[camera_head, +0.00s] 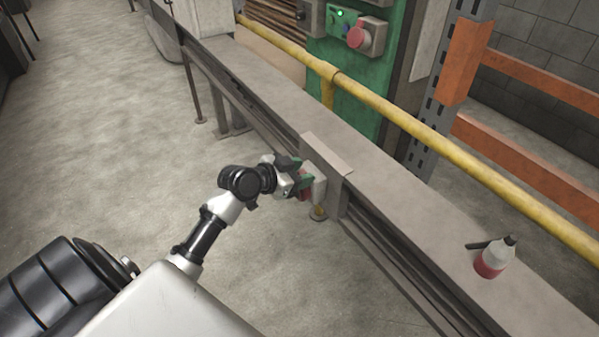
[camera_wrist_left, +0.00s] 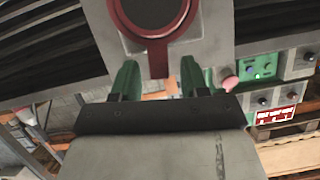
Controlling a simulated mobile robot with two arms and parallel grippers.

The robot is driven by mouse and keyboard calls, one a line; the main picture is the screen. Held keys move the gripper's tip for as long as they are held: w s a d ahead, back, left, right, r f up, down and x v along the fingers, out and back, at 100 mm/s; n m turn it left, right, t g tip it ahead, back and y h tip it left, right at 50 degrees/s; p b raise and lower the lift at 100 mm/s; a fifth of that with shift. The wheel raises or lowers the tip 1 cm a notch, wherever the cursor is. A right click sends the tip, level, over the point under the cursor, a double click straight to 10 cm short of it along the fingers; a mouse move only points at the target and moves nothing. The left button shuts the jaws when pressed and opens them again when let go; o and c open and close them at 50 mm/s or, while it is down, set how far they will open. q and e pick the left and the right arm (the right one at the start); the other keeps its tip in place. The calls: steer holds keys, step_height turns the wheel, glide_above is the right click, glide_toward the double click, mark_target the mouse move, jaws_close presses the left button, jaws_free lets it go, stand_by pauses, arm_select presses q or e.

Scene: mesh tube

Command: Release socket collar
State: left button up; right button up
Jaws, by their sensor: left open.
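The socket collar (camera_wrist_left: 181,24) is a red ring around a dark round socket (camera_wrist_left: 152,8) on a light grey plate (camera_wrist_left: 214,40) in the left wrist view. A red tab (camera_wrist_left: 158,58) hangs down from the ring. The green fingers of my left gripper (camera_wrist_left: 158,72) are open, one on each side of the tab, with gaps visible between. In the head view my left gripper (camera_head: 298,182) is at a pale box (camera_head: 318,186) on the side of the long bench, and its fingers mostly hide the collar there. My right gripper is not in view.
A long grey bench (camera_head: 400,202) runs diagonally, with a yellow rail (camera_head: 400,117) along it. A green control panel (camera_head: 343,60) with a red button is behind. The floor left of the bench is clear.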

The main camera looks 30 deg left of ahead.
arm_select(q)
jaws_close()
steer(key=shift+a+r, duration=0.1)
steer(key=shift+a, duration=0.05)
steer(key=shift+w+a+n+h+p, duration=0.15)
steer(key=shift+a+n+h+p, duration=0.15)
steer(key=shift+n+p, duration=0.15)
steer(key=shift+w+a, duration=0.1)
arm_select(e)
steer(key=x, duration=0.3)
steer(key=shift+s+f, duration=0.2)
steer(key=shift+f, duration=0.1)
arm_select(q)
jaws_free()
